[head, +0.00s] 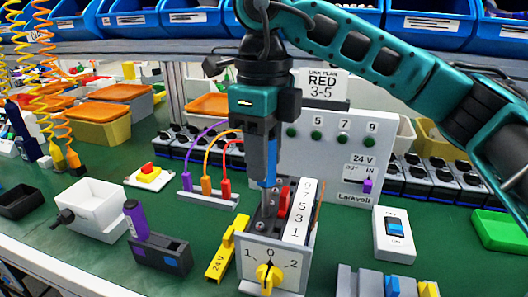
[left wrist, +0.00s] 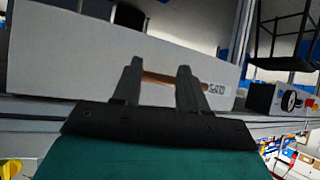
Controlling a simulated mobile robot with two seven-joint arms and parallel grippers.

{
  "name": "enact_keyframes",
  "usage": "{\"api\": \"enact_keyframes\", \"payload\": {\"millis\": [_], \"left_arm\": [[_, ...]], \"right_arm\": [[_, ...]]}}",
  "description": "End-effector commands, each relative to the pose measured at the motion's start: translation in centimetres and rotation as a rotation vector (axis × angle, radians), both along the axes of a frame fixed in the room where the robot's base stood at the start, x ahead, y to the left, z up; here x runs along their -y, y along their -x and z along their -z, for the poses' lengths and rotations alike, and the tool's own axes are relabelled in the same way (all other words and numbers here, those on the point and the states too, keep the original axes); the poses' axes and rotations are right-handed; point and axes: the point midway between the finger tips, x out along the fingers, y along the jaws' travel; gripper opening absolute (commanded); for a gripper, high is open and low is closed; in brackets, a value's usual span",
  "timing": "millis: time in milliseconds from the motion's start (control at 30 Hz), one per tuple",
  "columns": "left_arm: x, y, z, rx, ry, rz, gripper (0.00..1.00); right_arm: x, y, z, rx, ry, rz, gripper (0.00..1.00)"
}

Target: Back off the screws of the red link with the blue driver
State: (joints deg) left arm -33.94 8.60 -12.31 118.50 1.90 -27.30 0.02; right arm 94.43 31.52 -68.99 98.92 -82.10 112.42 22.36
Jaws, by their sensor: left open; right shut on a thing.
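My right gripper (head: 262,150) points straight down over the grey switch box and is shut on the blue driver (head: 271,165), which stands upright below it. The red link (head: 284,203) sits on top of the box, just right of the driver. The rotary switch (head: 268,274) has a yellow knob on the front marked 1, 0, 2. A white strip (head: 299,212) numbered 9 to 1 runs along the box's right side. My left gripper (left wrist: 155,82) shows in the left wrist view, open and empty.
A sign (head: 322,84) reads "LINK PLAN RED 3-5". A grey test panel (head: 345,140) stands behind the box. A white switch block (head: 393,235) stands to the right.

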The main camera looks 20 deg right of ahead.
Motion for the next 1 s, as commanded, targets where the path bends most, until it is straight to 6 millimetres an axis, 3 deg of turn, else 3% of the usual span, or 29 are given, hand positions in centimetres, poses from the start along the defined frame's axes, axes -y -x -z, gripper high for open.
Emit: {"api": "enact_keyframes", "payload": {"millis": [400,767,1000], "left_arm": [[-0.13,0.01,-0.3,0.0,-0.005,0.003,0.43],[-0.1,0.0,-0.3,0.0,-0.004,0.003,0.43],[0.02,-0.03,-0.53,0.001,0.001,-0.001,0.43]], "right_arm": [[-0.12,0.11,0.08,-0.001,0.0,-0.369,0.0],[-0.11,0.14,0.13,-0.002,0.0,-0.407,0.0],[-0.1,0.26,0.04,-0.003,0.0,-0.655,0.0]]}}
